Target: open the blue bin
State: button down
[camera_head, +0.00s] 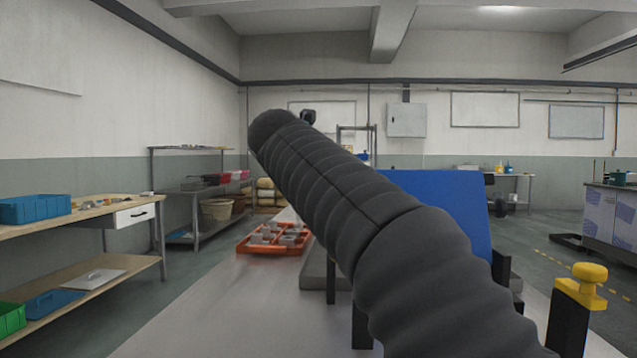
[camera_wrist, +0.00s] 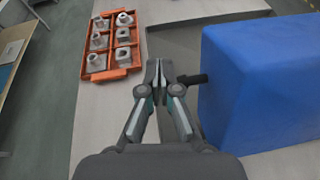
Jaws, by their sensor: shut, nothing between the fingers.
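The blue bin (camera_wrist: 262,85) stands on the right in the wrist view, a large box with a smooth blue surface. In the head view, part of its blue face (camera_head: 440,195) shows behind my arm. A short dark handle (camera_wrist: 193,79) sticks out on the bin's left side, toward my gripper. My gripper (camera_wrist: 158,74) is shut and empty, with its fingertips just left of the handle's end. I cannot tell whether they touch it. In the head view my gripper is hidden behind my dark ribbed arm.
An orange tray (camera_wrist: 108,75) with several metal parts lies left of my gripper. It also shows in the head view (camera_head: 258,249). A grey slab (camera_wrist: 185,50) lies by the bin. A yellow knob (camera_head: 590,272) on a black post stands at right. The light worktop (camera_head: 230,310) is clear at front left.

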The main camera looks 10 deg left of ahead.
dwell(0.4)
jog(key=v, duration=1.2)
dwell(0.5)
